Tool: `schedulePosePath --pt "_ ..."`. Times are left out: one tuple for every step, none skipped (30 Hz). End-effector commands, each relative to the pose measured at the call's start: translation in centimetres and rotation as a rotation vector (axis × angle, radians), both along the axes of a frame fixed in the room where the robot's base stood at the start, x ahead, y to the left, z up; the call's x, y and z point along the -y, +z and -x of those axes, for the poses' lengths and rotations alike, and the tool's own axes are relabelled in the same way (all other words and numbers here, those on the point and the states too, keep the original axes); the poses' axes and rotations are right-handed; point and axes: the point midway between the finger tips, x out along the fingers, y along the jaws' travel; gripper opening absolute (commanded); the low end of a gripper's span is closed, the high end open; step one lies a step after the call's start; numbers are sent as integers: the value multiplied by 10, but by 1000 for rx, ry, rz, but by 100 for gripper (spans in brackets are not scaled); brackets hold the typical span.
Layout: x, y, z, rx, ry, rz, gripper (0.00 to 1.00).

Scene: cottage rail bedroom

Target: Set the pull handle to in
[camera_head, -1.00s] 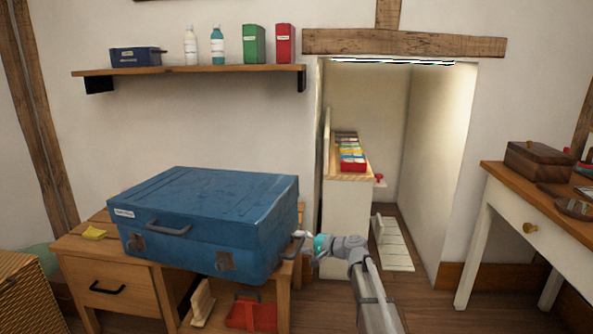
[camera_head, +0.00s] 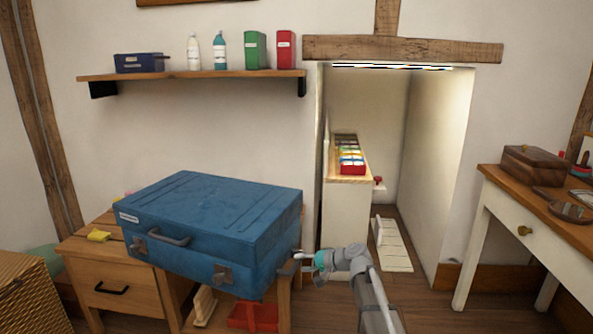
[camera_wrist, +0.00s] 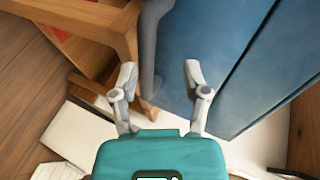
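A dark grey curved bar (camera_wrist: 150,45), which looks like the pull handle, runs beside the blue case in the wrist view. The large blue case (camera_head: 215,205) lies on a wooden desk; its side also fills the right of the wrist view (camera_wrist: 235,50). My gripper (camera_head: 298,261) is at the lower right corner of the case. In the wrist view my gripper (camera_wrist: 160,76) has its two fingers wide apart. The bar shows between them, nearer the left finger; I cannot tell whether it touches. The bar's lower end and how far it is pulled out are unclear.
The wooden desk (camera_head: 120,275) has a drawer, and a red tray (camera_head: 252,316) sits below. A white cabinet (camera_head: 345,215) stands in the alcove behind my arm. A white table (camera_head: 490,230) is at the right.

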Motion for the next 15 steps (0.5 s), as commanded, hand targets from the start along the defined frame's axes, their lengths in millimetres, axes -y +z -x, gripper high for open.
schedulePosePath --pt "2 0 12 -5 12 36 60" --pt "3 -1 18 -9 19 60 60" --pt "5 -4 27 -16 32 96 60" --pt "7 -6 34 -21 42 125 60" --pt "9 -8 41 -27 51 157 60" --pt "13 -12 53 -37 67 206 60" --pt "16 -14 62 -45 77 242 60" --pt "19 -17 71 -54 88 279 60" --pt "25 -20 82 -65 102 329 60" --pt "29 -22 91 -75 113 365 60" --pt "33 -24 99 -85 123 401 60" --pt "39 -27 110 -99 136 450 60" --pt "43 -28 119 -110 145 486 60" --pt "48 -30 127 -121 154 523 60" --pt "55 -31 139 -136 164 570 60"
